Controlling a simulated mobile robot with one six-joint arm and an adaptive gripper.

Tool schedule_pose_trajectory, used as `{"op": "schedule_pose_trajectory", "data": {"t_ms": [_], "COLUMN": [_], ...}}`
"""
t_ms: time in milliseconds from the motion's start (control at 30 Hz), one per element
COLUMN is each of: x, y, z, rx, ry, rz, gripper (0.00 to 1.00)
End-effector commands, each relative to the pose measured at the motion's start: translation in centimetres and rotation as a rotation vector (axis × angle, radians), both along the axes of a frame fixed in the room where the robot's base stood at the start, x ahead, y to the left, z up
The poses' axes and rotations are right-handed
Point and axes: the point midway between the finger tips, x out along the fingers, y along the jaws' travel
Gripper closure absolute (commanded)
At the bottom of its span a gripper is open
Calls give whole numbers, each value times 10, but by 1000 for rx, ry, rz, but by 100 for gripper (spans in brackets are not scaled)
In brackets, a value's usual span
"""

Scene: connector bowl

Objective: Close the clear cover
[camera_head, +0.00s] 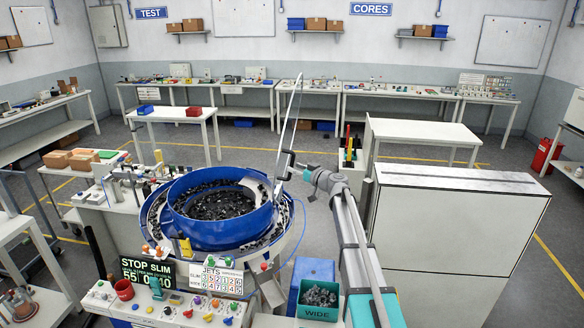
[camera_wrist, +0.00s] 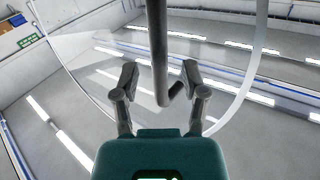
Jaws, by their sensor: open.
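The clear cover (camera_head: 291,122) stands raised and nearly edge-on above the right side of the blue bowl (camera_head: 222,232). The bowl is uncovered and holds many small dark parts. In the wrist view the cover's pale curved rim (camera_wrist: 251,88) sweeps around my gripper, and I look through the clear sheet. My gripper (camera_head: 287,168) is at the cover's lower part, right of the bowl. In the wrist view my gripper (camera_wrist: 159,76) has its fingers apart, with a grey bar (camera_wrist: 158,40) running between them. Whether a finger touches the bar is unclear.
A control panel with coloured knobs (camera_head: 170,309) and a STOP SLIM display (camera_head: 148,272) stand in front of the bowl. A green WIDE bin (camera_head: 318,300) is at front right. A tall white cabinet (camera_head: 450,240) stands right of my arm.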

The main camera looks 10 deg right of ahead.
Motion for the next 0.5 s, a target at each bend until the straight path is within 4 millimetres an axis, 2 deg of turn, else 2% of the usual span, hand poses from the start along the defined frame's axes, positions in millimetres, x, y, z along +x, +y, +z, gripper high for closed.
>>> {"op": "schedule_pose_trajectory", "data": {"t_ms": [33,200,500], "x": [7,16,19], "y": [4,12,15], "z": [0,0,0], "rx": [0,0,0], "ry": [0,0,0], "rz": [1,1,-1], "gripper": [43,43,43]}}
